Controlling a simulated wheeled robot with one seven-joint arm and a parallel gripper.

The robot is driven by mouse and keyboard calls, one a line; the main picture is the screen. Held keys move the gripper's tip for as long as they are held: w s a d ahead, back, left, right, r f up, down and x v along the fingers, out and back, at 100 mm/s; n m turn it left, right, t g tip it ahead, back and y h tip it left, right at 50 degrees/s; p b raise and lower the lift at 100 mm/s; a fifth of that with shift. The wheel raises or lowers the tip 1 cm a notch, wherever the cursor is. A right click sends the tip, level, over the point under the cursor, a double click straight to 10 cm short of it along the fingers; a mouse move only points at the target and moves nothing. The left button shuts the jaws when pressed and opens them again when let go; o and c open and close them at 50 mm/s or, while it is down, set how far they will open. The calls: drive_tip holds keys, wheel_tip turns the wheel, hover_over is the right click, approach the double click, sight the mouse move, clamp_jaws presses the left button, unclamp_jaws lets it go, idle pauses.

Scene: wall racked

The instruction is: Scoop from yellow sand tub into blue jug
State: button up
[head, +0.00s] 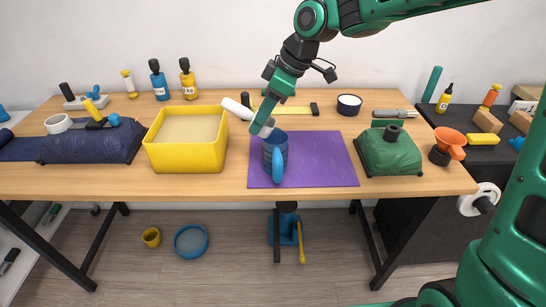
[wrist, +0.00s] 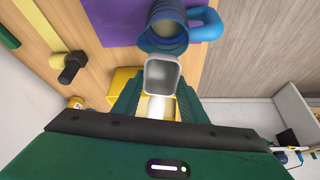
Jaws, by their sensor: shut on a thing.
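The blue jug (head: 275,152) stands upright on the purple mat (head: 325,160), its handle facing the front. My gripper (head: 265,108) is just above it and is shut on the pale scoop (head: 238,109). In the wrist view, the scoop's handle is between my fingers (wrist: 156,106). The grey scoop head (wrist: 162,74) is tilted beside the rim of the jug (wrist: 166,42); whether they touch is unclear. I see no clear sand in the scoop. A pale beige patch shows inside the jug. The yellow sand tub (head: 187,158) stands left of the mat, holding pale sand.
A dark blue bag (head: 90,143) lies left of the tub. A green bag (head: 390,155) lies right of the mat. Bottles (head: 159,82) stand at the back left. A dark knob (wrist: 72,67) lies behind the mat. The mat's right half is clear.

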drive_tip(key=shift+r, duration=3.5)
drive_tip(key=shift+h, duration=0.4)
drive_tip(key=shift+g+h, duration=0.7)
drive_tip(key=shift+h, duration=1.5)
drive_tip(key=s+d+r, duration=0.2)
drive_tip(key=s+d, duration=0.1)
drive_tip(key=s, duration=0.6)
drive_tip(key=shift+s+r, duration=0.15)
drive_tip(key=shift+r, duration=0.25)
drive_tip(key=shift+s+d, duration=0.1)
drive_tip(key=shift+d, duration=0.05)
drive_tip(key=s+d+r, duration=0.3)
drive_tip(key=s, duration=0.6)
